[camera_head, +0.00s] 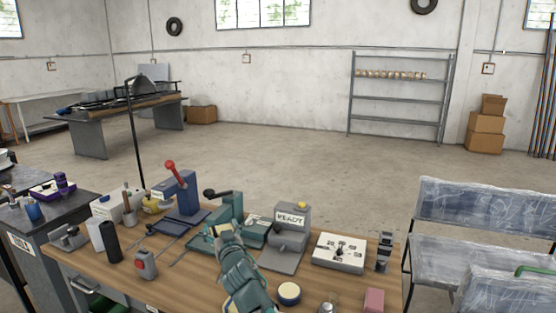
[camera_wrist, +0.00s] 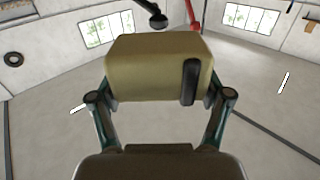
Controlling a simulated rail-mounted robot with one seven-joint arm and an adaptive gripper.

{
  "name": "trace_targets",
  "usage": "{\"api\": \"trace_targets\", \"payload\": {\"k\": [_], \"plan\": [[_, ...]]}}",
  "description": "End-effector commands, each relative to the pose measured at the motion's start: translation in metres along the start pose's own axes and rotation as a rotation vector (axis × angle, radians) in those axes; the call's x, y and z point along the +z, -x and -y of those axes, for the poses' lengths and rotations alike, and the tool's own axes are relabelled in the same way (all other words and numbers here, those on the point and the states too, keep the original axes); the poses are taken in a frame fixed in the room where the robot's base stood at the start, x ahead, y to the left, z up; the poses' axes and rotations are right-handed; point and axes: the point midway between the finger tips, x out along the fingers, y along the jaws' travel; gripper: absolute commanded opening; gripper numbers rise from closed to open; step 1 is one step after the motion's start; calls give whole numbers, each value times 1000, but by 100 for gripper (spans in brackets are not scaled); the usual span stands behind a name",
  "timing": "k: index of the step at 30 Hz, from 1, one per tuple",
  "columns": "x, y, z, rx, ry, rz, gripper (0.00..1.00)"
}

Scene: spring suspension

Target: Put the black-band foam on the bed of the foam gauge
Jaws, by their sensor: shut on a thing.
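A khaki-yellow foam block with a black band (camera_wrist: 150,68) fills the middle of the wrist view. My gripper (camera_wrist: 160,100) is shut on it, with one finger at each side. The black band shows on the block's right part. In the head view my gripper (camera_head: 225,236) is over the bench's middle; I cannot make out the foam there. A grey device with a READY sign (camera_head: 291,218) stands just right of my gripper and has a flat grey base. It may be the foam gauge; I see no label confirming this.
A green machine (camera_head: 228,207) stands close behind my gripper, and a blue press with a red lever (camera_head: 181,190) stands left of it. A white board (camera_head: 340,252), a round tin (camera_head: 289,293) and a pink block (camera_head: 373,300) are on the right of the wooden bench (camera_head: 195,285).

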Motion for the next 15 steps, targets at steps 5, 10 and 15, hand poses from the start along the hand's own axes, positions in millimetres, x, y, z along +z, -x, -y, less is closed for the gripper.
{"api": "trace_targets", "payload": {"k": [5, 10, 15], "plan": [[-4, 13, -55, 42, -2, -1, 53], [-6, 34, -130, 124, -1, 0, 53], [-2, 59, -204, 222, 1, 2, 53]]}}
